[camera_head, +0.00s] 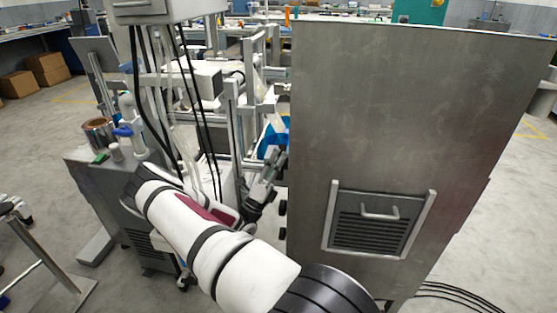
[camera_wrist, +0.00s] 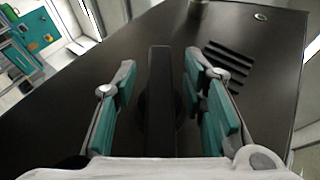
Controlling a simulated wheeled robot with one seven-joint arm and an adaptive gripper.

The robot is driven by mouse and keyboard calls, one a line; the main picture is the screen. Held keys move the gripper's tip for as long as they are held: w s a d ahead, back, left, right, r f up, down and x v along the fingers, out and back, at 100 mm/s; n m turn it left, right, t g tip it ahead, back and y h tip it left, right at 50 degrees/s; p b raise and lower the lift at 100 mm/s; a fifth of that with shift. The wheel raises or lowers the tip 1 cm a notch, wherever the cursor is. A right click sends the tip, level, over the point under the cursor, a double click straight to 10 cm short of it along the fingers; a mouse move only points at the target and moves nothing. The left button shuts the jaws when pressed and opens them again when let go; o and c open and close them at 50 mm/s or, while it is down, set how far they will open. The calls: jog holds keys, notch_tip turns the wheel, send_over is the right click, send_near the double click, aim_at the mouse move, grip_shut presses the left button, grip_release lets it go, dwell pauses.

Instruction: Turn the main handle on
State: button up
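The main handle (camera_wrist: 160,105) looks like a black upright bar on a round dark base, set on a dark panel (camera_wrist: 100,72) in the wrist view. My gripper (camera_wrist: 160,80) has its teal-padded fingers on either side of the bar. A gap shows between the bar and each pad, so the fingers are open around it and not closed on it. In the head view my gripper (camera_head: 277,160) is at the left side of a tall grey metal cabinet (camera_head: 400,110). The handle is hidden in that view.
The cabinet's near face carries a vent with a small grey pull (camera_head: 380,212). Left of my arm stand a metal frame (camera_head: 232,125), hanging black cables (camera_head: 190,100) and a grey machine (camera_head: 120,185). Slots (camera_wrist: 228,62) show on the panel right of the handle.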

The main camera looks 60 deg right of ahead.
jog(key=shift+c, duration=0.5)
grip_shut()
